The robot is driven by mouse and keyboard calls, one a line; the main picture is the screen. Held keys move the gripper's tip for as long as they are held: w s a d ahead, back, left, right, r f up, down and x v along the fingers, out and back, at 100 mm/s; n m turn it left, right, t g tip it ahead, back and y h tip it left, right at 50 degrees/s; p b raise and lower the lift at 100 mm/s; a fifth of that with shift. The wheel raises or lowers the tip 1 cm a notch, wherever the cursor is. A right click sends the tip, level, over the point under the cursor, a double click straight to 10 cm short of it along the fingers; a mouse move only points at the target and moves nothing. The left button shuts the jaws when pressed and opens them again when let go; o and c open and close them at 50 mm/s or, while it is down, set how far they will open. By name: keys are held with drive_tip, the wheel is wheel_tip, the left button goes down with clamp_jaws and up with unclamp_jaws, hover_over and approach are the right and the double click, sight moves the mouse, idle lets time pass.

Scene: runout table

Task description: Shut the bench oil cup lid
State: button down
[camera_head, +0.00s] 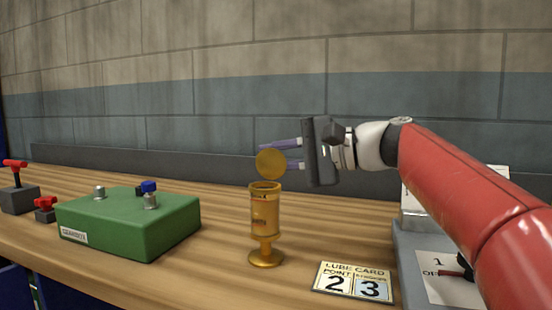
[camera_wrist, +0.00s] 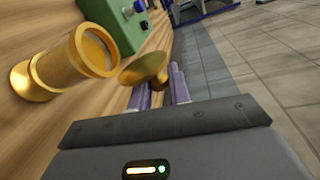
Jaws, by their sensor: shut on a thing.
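The brass oil cup (camera_head: 265,212) stands upright on the wooden bench, with its round mouth uncovered. Its round brass lid (camera_head: 270,164) stands up, open, above the back of the rim. My gripper (camera_head: 276,156) reaches in from the right, with its purple fingers at the lid. It is shut on the lid. In the wrist view the lid (camera_wrist: 145,68) lies at the fingertips, and the open cup (camera_wrist: 65,65) is to the left. The fingers partly hide the lid's edge there, and the hinge is hard to make out.
A green gearbox (camera_head: 130,222) with knobs stands left of the cup. Small red-handled controls (camera_head: 46,208) are farther left. A lube card (camera_head: 353,282) reading 2 and 3 lies front right. A grey fixture (camera_head: 420,240) stands at the right, under my arm. Bare bench surrounds the cup.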

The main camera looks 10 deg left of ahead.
sight(269, 158)
drive_tip(key=n+b, duration=0.1)
drive_tip(key=s+n+b, duration=0.1)
drive_tip(key=n+b, duration=0.1)
drive_tip(key=b, duration=0.1)
drive_tip(key=shift+s+r+n+t, duration=0.2)
drive_tip(key=shift+s+n+t, duration=0.05)
drive_tip(key=shift+n+t, duration=0.15)
drive_tip(key=s+n+b, duration=0.1)
drive_tip(key=n+b, duration=0.1)
drive_tip(key=n+t+b, duration=0.1)
drive_tip(key=n+b, duration=0.1)
drive_tip(key=shift+s+a, duration=0.1)
drive_tip(key=shift+s, duration=0.3)
drive_tip(key=n+b, duration=0.1)
drive_tip(key=s+n+b, duration=0.1)
drive_tip(key=b, duration=0.1)
drive_tip(key=n+b, duration=0.2)
drive_tip(key=shift+s+f+t+y, duration=0.3)
drive_tip(key=shift+s+t+y, duration=0.05)
drive_tip(key=shift+t+y, duration=0.05)
drive_tip(key=n+b, duration=0.2)
drive_tip(key=s+n+b, duration=0.1)
drive_tip(key=shift+a+f+n+y+b, duration=0.1)
drive_tip(key=shift+f+n+y+b, duration=0.2)
drive_tip(key=shift+n+b, duration=0.1)
drive_tip(key=shift+s, duration=0.1)
drive_tip(key=c, duration=1.4)
unclamp_jaws()
